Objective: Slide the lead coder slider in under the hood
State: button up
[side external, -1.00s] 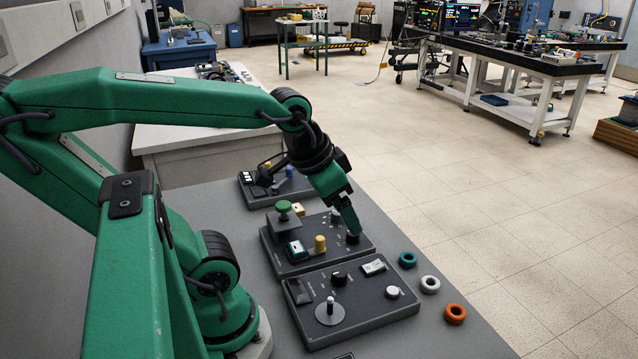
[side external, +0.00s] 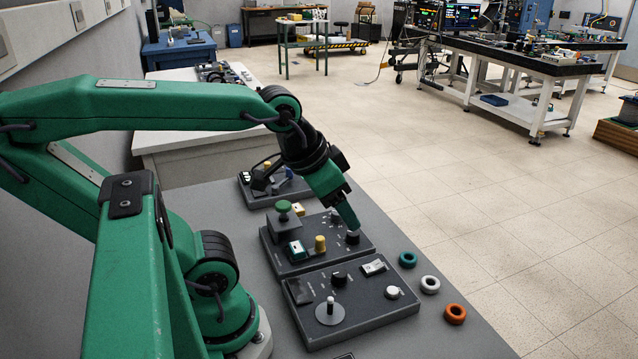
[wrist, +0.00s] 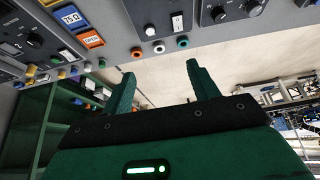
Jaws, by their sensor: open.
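My gripper (side external: 347,215) hangs over the right side of the middle panel (side external: 300,266), its fingertips just above and beside a black knob (side external: 353,238). The wrist view shows its two fingers (wrist: 158,82) apart, with nothing between them. I cannot tell for sure which part is the lead coder slider or the hood. The middle panel bears a small white-faced green block (side external: 297,249), a yellow knob (side external: 320,243) and a green mushroom knob (side external: 283,207) on a grey box. The front panel (side external: 350,330) bears a black raised block (side external: 301,291), clear of my gripper.
Teal (side external: 407,260), white (side external: 430,284) and orange (side external: 455,314) rings lie on the bench right of the panels. The front panel also has an upright lever (side external: 330,308) and a white knob (side external: 392,292). A further panel (side external: 268,198) stands behind.

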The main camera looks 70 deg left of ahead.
jog(key=shift+w+a+f, duration=0.1)
jog(key=shift+a, duration=0.05)
jog(key=shift+c, duration=1.4)
jog(key=m+g, duration=0.3)
jog(key=g, duration=0.3)
send_over(319, 238)
notch_tip(319, 238, down, 12)
jog(key=shift+w+f, duration=0.1)
jog(key=shift+f, duration=0.15)
jog(key=shift+f, duration=0.15)
jog(key=shift+f, duration=3.75)
jog(key=shift+c, duration=0.2)
grip_shut()
